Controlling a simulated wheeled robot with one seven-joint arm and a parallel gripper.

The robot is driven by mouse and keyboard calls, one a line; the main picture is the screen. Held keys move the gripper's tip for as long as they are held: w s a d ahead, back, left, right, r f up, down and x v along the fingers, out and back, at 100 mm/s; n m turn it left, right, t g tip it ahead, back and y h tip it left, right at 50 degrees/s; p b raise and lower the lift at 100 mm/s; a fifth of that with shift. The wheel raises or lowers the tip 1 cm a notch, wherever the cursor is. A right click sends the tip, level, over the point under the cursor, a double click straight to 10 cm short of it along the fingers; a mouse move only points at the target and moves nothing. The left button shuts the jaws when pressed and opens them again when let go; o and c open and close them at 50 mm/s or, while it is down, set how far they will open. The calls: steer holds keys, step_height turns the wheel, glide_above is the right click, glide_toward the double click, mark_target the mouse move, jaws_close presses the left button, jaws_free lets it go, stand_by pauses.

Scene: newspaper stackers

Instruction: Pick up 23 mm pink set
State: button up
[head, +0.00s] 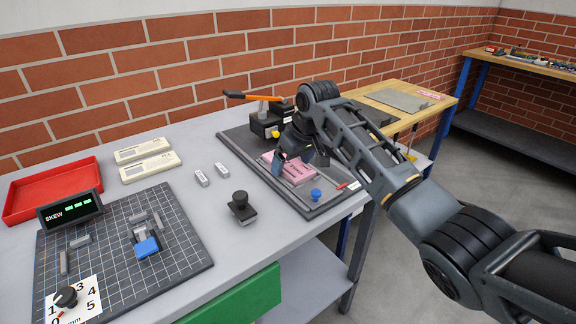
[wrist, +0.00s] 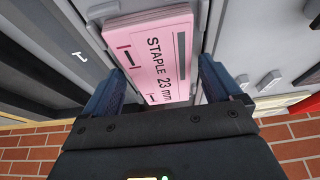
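The pink set (head: 288,172) lies on the dark tray (head: 249,150) at the right end of the grey table. In the wrist view my gripper (wrist: 162,82) is open, with one blue finger at each side of the near part of the set. I cannot tell whether either finger touches it.
A stapling device with an orange lever (head: 265,120) stands behind the set. A blue knob (head: 316,194) sits in front of it. A black-knobbed stamp (head: 241,206), two small grey blocks (head: 201,177) and a gridded mat (head: 185,235) lie to the left.

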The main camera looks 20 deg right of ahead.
steer(key=c, duration=1.1)
steer(key=shift+o, duration=0.2)
steer(key=shift+r, duration=0.1)
